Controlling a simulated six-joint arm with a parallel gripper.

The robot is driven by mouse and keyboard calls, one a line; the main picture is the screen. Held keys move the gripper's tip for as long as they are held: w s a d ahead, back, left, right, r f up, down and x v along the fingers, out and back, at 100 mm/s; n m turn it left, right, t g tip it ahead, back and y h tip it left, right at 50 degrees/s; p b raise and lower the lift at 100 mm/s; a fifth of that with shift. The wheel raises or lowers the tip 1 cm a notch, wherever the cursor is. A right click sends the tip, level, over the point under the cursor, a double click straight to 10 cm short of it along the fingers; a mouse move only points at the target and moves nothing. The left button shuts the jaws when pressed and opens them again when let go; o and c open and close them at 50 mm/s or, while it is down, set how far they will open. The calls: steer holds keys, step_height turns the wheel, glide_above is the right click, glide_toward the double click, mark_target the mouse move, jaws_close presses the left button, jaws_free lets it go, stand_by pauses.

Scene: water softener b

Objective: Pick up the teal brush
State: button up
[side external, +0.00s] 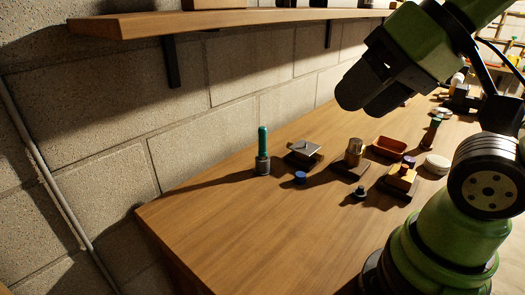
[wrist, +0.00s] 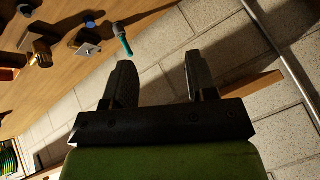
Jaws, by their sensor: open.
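The teal brush (side external: 263,141) stands upright with its teal handle up and a grey lower part (side external: 262,165) on the wooden table, near the wall. In the wrist view the brush (wrist: 125,44) lies just beyond and left of the left fingertip, apart from it. My gripper (wrist: 160,62) is open, with nothing between its two dark fingers. In the side view the dark end of my arm is high above the table, to the right of the brush; its fingers are hard to make out there.
A grey-topped block (side external: 304,150) and a blue cap (side external: 300,177) stand right of the brush. A brown cylinder (side external: 353,152), an orange tray (side external: 389,147) and a white disc (side external: 437,163) are farther right. A shelf (side external: 230,20) overhangs along the wall. The table's front left is clear.

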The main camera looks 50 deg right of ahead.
steer(key=n+g+h, duration=0.2)
steer(key=n+g, duration=0.1)
steer(key=n, duration=0.1)
glide_above(263, 139)
steer(key=s, duration=0.3)
step_height(263, 139, down, 14)
steer(key=shift+d+x, duration=0.2)
steer(key=shift+x, duration=2.3)
steer(key=shift+d+x, duration=0.15)
steer(key=shift+x, duration=2.35)
steer(key=shift+w, duration=0.1)
jaws_close()
